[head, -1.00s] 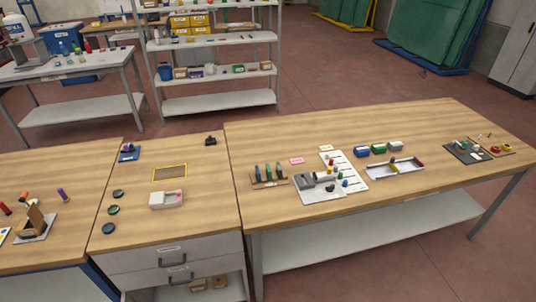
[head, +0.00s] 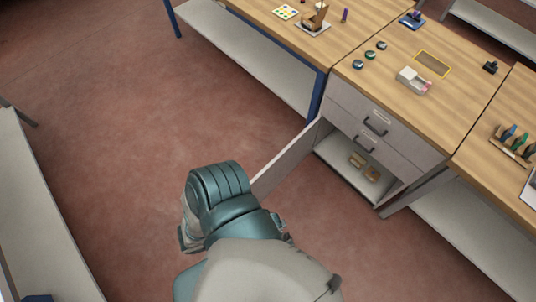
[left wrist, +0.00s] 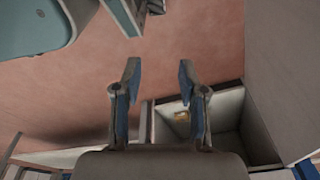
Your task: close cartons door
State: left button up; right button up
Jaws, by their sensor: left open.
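The cartons door (head: 288,160) is a grey panel swung open to the left of the cabinet's lower compartment (head: 338,158) in the head view. In the head view a teal and grey arm of mine stands just left of the door's outer end and hides the fingers. I cannot tell whether it touches the door. My right gripper is out of view.
Two closed drawers with dark handles (head: 375,127) sit above the compartment. The worktop (head: 465,95) holds small items. The red floor (head: 130,140) left of the door is clear.

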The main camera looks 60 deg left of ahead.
aim_at(269, 176)
jog(key=k+j, duration=0.2)
jog(key=j, duration=0.2)
jog(key=k+j, duration=0.25)
jog(key=j, duration=0.15)
jog(key=k+j, duration=0.2)
jog(key=j, duration=0.2)
jog(key=k+j, duration=0.2)
jog(key=j, duration=0.2)
jog(key=k+j, duration=0.2)
jog(key=j, duration=0.2)
